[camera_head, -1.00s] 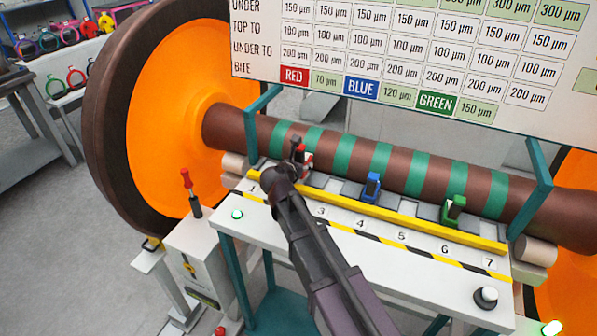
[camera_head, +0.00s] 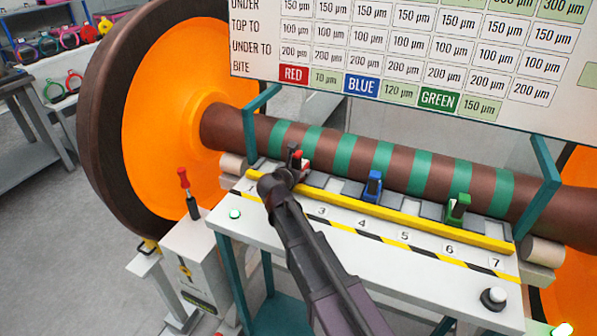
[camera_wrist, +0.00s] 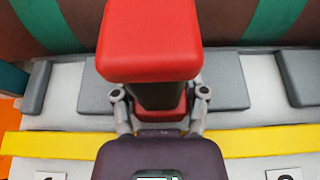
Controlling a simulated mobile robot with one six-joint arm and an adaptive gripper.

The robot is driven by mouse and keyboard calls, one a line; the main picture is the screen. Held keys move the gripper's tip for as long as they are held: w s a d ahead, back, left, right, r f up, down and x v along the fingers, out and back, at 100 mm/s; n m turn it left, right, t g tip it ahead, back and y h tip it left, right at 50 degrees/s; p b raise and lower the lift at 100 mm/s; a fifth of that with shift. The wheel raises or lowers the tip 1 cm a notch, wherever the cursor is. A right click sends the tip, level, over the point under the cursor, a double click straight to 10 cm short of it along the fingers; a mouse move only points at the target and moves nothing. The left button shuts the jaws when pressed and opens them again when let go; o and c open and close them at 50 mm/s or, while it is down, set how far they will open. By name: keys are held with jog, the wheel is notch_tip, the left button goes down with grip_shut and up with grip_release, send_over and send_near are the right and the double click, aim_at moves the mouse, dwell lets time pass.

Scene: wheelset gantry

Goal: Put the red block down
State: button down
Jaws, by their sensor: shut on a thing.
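The red block (camera_head: 301,158) is at the left end of the row in the head view, beside the brown shaft. My gripper (camera_head: 292,170) is shut on it, and the arm partly hides it. In the wrist view the red block (camera_wrist: 150,42) shows a large red top, a dark middle and a red lower part. The fingers of my gripper (camera_wrist: 160,98) stand on both sides of the dark middle. A grey pad (camera_wrist: 228,82) lies behind and below the block. I cannot tell whether the block touches it.
A blue block (camera_head: 373,186) and a green block (camera_head: 457,207) stand farther right along the shaft (camera_head: 400,171). Teal posts (camera_head: 541,187) rise at both ends. A large orange wheel (camera_head: 165,120) is at left.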

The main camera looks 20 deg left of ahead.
jog(key=shift+f, duration=0.1)
jog(key=shift+c, duration=0.6)
grip_release()
jog(key=shift+s+r, duration=0.1)
jog(key=shift+r, duration=0.15)
jog(key=p+v, duration=0.4)
jog(key=v, duration=0.7)
jog(key=shift+s+p, duration=0.35)
jog(key=shift+s, duration=0.05)
